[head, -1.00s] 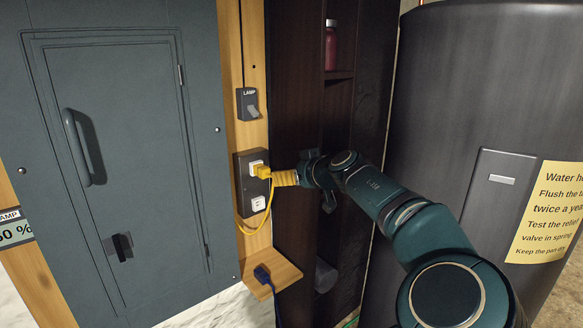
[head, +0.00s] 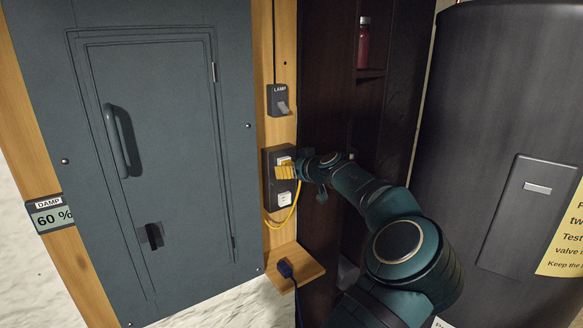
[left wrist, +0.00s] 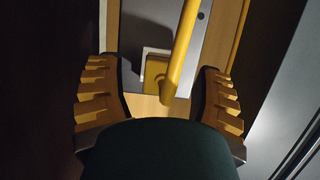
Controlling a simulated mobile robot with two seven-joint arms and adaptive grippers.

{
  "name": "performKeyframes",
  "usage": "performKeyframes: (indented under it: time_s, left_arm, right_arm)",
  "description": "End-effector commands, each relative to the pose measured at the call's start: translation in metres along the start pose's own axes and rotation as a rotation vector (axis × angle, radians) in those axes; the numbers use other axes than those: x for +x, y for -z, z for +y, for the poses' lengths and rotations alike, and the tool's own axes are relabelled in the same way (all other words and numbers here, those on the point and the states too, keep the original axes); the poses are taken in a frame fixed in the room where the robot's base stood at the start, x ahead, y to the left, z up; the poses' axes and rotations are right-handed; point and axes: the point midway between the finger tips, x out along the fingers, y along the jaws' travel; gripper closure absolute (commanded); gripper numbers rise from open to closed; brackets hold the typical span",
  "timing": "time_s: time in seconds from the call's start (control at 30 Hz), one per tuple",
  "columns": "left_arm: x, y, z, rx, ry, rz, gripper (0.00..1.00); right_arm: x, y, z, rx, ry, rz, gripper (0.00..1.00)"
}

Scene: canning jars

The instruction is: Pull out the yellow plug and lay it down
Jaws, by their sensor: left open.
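The yellow plug (left wrist: 153,72) is in the upper white socket of the dark outlet box (head: 268,182) on the wooden post. Its yellow cable (head: 284,222) hangs below the box in the head view and crosses in front of the plug in the left wrist view. My left gripper (head: 285,172) is at the upper socket and mostly covers the plug in the head view. In the left wrist view, its ribbed yellow fingers (left wrist: 158,80) stand apart on either side of the plug, with gaps. My right gripper is not in view.
A small wooden shelf (head: 308,266) below the outlet holds a dark blue plug (head: 286,269), with bare wood beside it. The lower white socket (head: 285,199) is empty. A lamp switch (head: 281,100) is above. A grey cabinet (head: 180,120) stands left and a dark tank (head: 470,120) right.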

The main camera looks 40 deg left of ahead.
Motion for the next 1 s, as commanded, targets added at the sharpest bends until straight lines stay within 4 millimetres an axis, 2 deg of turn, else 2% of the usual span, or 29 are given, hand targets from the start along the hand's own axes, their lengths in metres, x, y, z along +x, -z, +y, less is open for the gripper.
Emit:
performKeyframes:
  time_s: [0.13,0.43,0.57,0.6,0.63,0.83,0.87,0.93,1.0]
  left_arm:
    - [0.0068,0.0000,0.0000,0.000,0.000,0.000,0.33]
    - [0.0078,-0.0002,0.0001,0.000,-0.001,0.000,0.35]
    - [0.0077,-0.0002,0.0000,0.000,0.000,0.000,0.81]
    - [0.0077,-0.0002,0.0001,0.000,-0.001,0.000,0.95]
    - [0.0077,-0.0002,0.0000,0.000,-0.001,0.000,1.00]
    - [0.0077,0.0000,0.0001,0.000,-0.001,0.001,1.00]
    - [0.0077,0.0000,0.0001,0.000,-0.001,0.001,0.76]
    - [0.0077,0.0000,0.0000,0.000,-0.001,0.001,1.00]
    - [0.0077,0.0001,0.0000,0.000,-0.001,0.001,1.00]
  right_arm:
    - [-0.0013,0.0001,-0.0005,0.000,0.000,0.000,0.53]
    - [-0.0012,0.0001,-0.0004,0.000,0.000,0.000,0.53]
    - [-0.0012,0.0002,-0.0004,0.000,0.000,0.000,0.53]
    - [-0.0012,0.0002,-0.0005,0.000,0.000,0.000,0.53]
    - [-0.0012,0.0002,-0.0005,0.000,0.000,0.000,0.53]
    - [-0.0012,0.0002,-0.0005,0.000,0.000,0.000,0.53]
    - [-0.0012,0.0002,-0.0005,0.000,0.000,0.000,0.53]
    - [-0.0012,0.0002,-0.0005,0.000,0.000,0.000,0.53]
    - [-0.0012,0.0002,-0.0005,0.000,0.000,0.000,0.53]
